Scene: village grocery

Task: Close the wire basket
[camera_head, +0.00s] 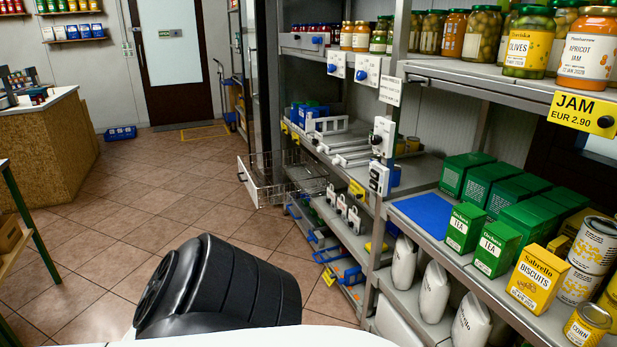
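The wire basket (291,170) is a thin metal mesh drawer at the middle shelf level of the rack, right of the picture's centre-left. It stands pulled out from the rack into the aisle, with a pale front (247,183) facing left. Its inner end is partly hidden by the rack's shelves and posts, and no goods can be made out in it. Neither of my grippers can be seen; only a black rounded arm part of mine shows at the bottom, apart from the basket in the picture.
The shelf rack (455,229) runs along the right, with jars, green tea boxes (497,248), a biscuit box (538,280) and cans. White bags (434,291) stand below. The tiled aisle (150,215) is clear. A counter (47,140) stands left, and a door (168,60) is behind.

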